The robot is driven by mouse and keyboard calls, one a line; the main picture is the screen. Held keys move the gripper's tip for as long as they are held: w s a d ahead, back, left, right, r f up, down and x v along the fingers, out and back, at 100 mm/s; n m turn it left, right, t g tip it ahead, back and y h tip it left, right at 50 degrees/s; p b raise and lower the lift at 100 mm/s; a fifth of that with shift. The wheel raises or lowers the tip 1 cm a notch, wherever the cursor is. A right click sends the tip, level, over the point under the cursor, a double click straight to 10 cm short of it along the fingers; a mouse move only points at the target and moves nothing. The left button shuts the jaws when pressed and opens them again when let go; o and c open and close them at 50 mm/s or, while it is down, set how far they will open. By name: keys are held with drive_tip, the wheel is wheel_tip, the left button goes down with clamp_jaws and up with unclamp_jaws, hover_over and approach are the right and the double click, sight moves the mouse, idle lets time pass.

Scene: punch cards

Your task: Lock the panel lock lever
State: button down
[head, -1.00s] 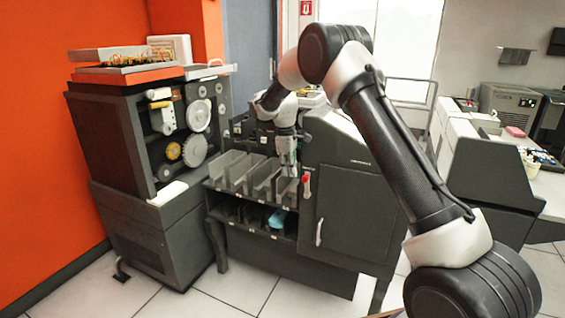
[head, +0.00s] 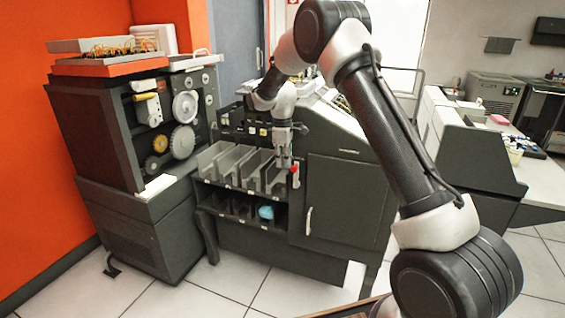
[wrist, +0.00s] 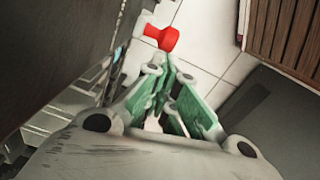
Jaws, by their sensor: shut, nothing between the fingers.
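The panel lock lever is on the dark grey machine (head: 345,205), at the upper left edge of its door panel. Its red knob (head: 295,170) shows in the head view and also at the top middle of the wrist view (wrist: 160,38). A pale stem runs left from the knob in the wrist view. My gripper (head: 284,165) points down just left of the knob in the head view. In the wrist view its green-sided fingers (wrist: 168,68) are shut and empty, with tips close to the knob. I cannot tell whether they touch it.
Grey card bins (head: 235,165) stand directly left of my gripper, with a lower shelf holding a blue object (head: 267,212). A geared machine (head: 150,130) stands further left. A white desk (head: 545,175) is at the right. The tiled floor (head: 215,285) in front is open.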

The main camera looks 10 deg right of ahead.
sight(292, 167)
drive_tip(key=shift+s+d, duration=0.1)
drive_tip(key=shift+d, duration=0.1)
drive_tip(key=shift+s+d+r+t+y, duration=0.15)
drive_tip(key=shift+s+d+t+y, duration=0.25)
drive_tip(key=shift+d+y, duration=0.15)
drive_tip(key=shift+s+d+r+t+y, duration=0.15)
drive_tip(key=shift+s+d+t+y, duration=0.2)
drive_tip(key=shift+d+y, duration=0.15)
drive_tip(key=s+d, duration=0.1)
drive_tip(key=d, duration=0.1)
drive_tip(key=s+d+f, duration=0.1)
drive_tip(key=s+d, duration=0.1)
drive_tip(key=s+d+f, duration=0.1)
drive_tip(key=d, duration=0.1)
drive_tip(key=shift+s+f, duration=0.1)
drive_tip(key=shift+s, duration=0.15)
drive_tip(key=shift+s+d+f, duration=0.4)
drive_tip(key=shift+d+f, duration=0.2)
drive_tip(key=shift+f, duration=0.1)
drive_tip(key=shift+s+d+f, duration=0.4)
drive_tip(key=shift+d+f, duration=0.15)
drive_tip(key=shift+f, duration=0.1)
drive_tip(key=shift+s+d+f, duration=0.2)
drive_tip(key=shift+d+f, duration=0.1)
drive_tip(key=shift+f, duration=0.25)
drive_tip(key=shift+s+d+f, duration=0.2)
drive_tip(key=shift+d+f, duration=0.05)
drive_tip(key=shift+f, duration=0.4)
